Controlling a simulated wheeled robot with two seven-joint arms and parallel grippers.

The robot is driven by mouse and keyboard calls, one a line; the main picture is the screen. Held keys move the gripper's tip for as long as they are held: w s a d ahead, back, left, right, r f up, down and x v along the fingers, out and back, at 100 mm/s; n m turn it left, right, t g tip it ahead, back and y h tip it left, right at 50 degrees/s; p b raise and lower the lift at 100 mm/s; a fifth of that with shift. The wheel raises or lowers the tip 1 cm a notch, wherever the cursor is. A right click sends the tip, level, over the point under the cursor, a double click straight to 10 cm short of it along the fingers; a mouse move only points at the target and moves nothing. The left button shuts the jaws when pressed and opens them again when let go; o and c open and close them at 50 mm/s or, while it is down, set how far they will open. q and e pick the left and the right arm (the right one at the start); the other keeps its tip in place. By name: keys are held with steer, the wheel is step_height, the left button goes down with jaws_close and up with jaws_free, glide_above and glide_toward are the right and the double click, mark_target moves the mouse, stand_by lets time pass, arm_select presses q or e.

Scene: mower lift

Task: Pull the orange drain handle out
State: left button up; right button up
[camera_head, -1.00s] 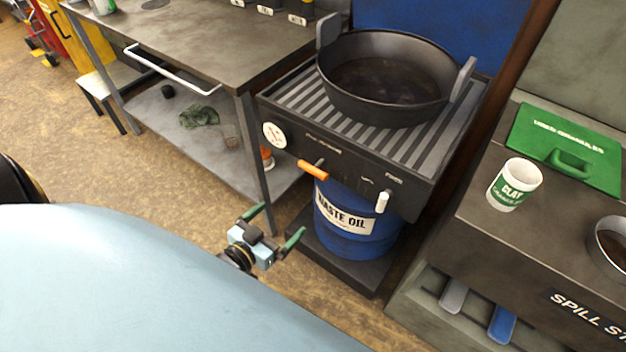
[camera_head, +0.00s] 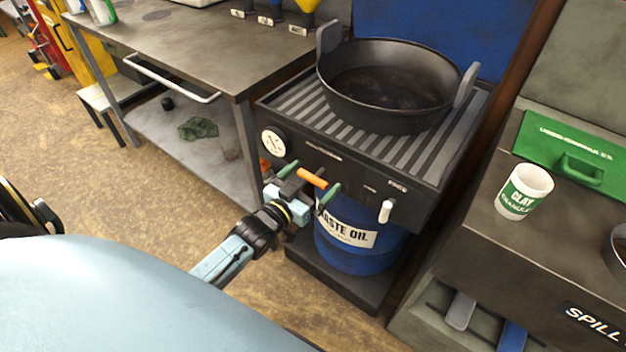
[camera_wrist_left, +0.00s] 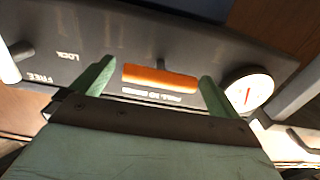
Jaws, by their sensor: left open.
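The orange drain handle (camera_head: 312,178) is a short horizontal bar on the dark front panel of the drain station (camera_head: 350,185). In the left wrist view the orange handle (camera_wrist_left: 160,78) lies between the two green fingertips, with the fingers spread wider than its length. My left gripper (camera_head: 308,182) is open at the panel, one finger on each side of the handle. It also shows in the left wrist view (camera_wrist_left: 155,85). I cannot tell whether a finger touches the handle. My right gripper is not in view.
A white lever (camera_head: 386,211) hangs right of the handle, and a round gauge (camera_head: 273,143) sits left of it. A blue waste oil drum (camera_head: 350,250) stands below the panel. A metal bench (camera_head: 200,50) is at left and a spill station (camera_head: 540,255) at right.

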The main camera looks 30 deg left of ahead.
arm_select(q)
steer(key=shift+w, duration=0.4)
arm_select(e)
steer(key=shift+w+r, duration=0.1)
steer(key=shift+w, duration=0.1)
arm_select(q)
steer(key=shift+c, duration=0.3)
